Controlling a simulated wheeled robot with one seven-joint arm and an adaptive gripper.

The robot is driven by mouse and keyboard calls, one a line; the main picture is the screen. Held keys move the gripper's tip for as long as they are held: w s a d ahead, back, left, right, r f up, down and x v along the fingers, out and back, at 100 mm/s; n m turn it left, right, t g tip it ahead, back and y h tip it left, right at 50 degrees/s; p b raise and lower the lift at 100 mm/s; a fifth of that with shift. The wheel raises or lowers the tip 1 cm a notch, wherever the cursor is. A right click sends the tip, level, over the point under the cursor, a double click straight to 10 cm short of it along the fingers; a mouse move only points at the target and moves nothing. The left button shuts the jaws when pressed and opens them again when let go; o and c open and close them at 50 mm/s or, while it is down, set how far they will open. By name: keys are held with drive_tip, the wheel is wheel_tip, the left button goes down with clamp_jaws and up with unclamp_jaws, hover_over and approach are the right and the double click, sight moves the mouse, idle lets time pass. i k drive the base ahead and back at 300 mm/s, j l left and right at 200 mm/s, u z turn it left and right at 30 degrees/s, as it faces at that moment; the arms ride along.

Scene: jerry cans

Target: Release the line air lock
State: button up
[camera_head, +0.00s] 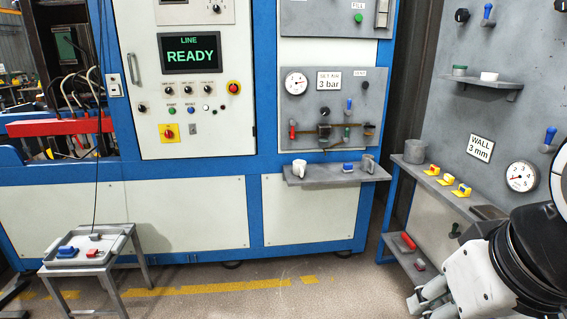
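The air panel (345,90) on the blue-framed machine bears a round gauge (295,83) and a sign reading "SET AIR 3 bar" (328,81). Below them are a small dark fitting (325,112), a brass-coloured pipe assembly (335,132), a red handle (292,132) and an upright blue handle (349,104). Which part is the air lock is too small to tell. My gripper (425,298) is at the lower right, below and right of the panel and well apart from it. Its grey fingers show near the bottom edge; their opening is unclear.
A shelf (312,178) under the panel holds a white mug (299,168), a blue item (347,168) and a grey cup (368,163). The screen (190,53) reads "LINE READY". A small table (137,252) stands at left. The floor between is clear.

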sight(348, 112)
drive_tip(key=i+z, duration=0.15)
drive_tip(key=i, duration=0.55)
drive_tip(key=i+j+z, duration=0.15)
drive_tip(key=i, duration=0.5)
drive_tip(key=i+j, duration=0.3)
drive_tip(key=i, duration=0.2)
drive_tip(key=i+j+z, duration=0.1)
drive_tip(key=i+j, duration=0.15)
drive_tip(key=i, duration=0.2)
